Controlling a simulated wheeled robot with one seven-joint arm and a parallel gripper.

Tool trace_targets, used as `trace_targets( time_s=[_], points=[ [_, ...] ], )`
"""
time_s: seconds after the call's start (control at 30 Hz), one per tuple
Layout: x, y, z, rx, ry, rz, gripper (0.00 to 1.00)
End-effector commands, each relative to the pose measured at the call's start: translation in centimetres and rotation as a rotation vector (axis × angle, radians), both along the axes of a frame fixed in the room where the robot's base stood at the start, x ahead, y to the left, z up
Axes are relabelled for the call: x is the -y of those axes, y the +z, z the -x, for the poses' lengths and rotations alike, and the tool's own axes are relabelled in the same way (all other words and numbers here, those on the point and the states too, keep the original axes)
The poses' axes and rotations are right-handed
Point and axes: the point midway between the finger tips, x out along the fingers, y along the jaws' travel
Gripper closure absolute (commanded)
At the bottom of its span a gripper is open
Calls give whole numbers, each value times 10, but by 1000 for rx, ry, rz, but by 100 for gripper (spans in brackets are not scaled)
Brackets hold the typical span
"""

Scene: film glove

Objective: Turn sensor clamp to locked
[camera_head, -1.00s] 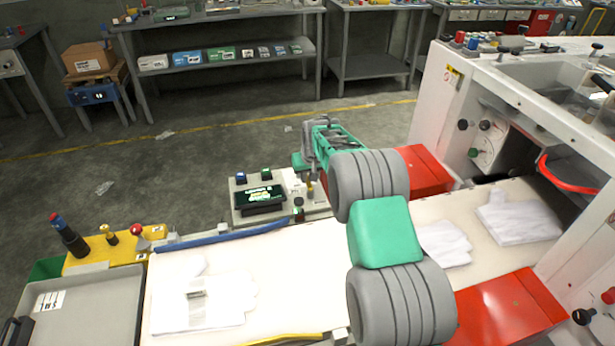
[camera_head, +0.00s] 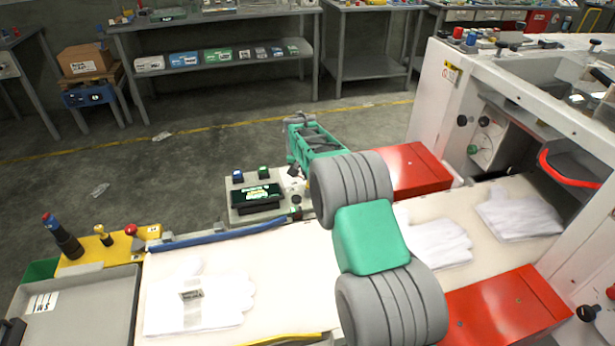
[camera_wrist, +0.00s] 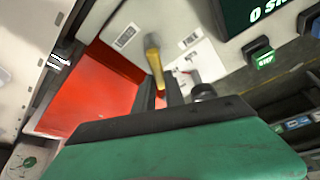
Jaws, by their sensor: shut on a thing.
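In the wrist view, a small brass-yellow lever (camera_wrist: 154,60) stands on a pale panel with printed labels; I take it to be the sensor clamp's handle. My gripper (camera_wrist: 160,94) has its dark fingers closed around the lower visible end of this lever. The green gripper body hides what lies below. In the head view, my green and grey arm reaches to the far side of the conveyor, beside the small control box (camera_head: 257,197). There the fingertips and clamp are too small and covered to make out clearly. I cannot read the clamp's lock position.
Red boxes (camera_head: 410,170) (camera_head: 508,309) flank the conveyor (camera_head: 285,270). White gloves (camera_head: 203,300) lie on it. The white machine (camera_head: 440,95) stands at right. In the wrist view, a black knob (camera_wrist: 204,92) and a red-tipped part (camera_wrist: 195,74) sit close beside my fingers.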

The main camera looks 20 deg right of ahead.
Motion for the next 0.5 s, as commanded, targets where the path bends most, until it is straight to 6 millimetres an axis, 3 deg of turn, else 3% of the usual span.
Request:
trace_targets(
  time_s=[0.5],
  points=[
    [10,2,10,-1,-488,0,100]
  ],
)
